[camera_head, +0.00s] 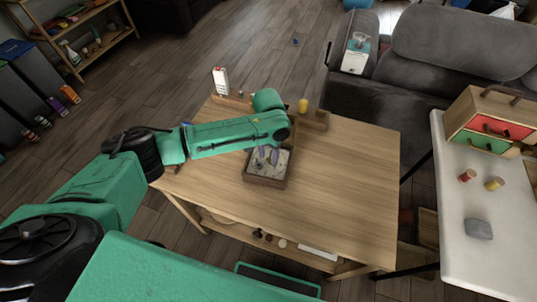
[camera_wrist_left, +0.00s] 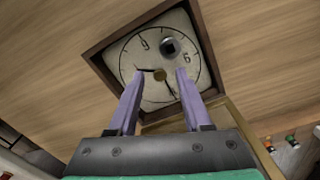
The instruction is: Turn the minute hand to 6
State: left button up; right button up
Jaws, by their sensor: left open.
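The clock is a square box with a dark brown frame (camera_head: 265,182) and a pale face, lying face up on the wooden table. In the left wrist view its face (camera_wrist_left: 135,55) shows a gold hub (camera_wrist_left: 160,75) near the middle. One dark hand (camera_wrist_left: 145,69) points left from the hub and another (camera_wrist_left: 172,92) points to the lower right. Contact cannot be told.
The wooden table (camera_head: 345,180) is mostly clear right of the clock. A white side table (camera_head: 490,245) at right holds small items and a drawer box (camera_head: 490,120). A grey sofa (camera_head: 440,50) stands behind.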

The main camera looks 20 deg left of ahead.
pick_arm(q)
grip_shut()
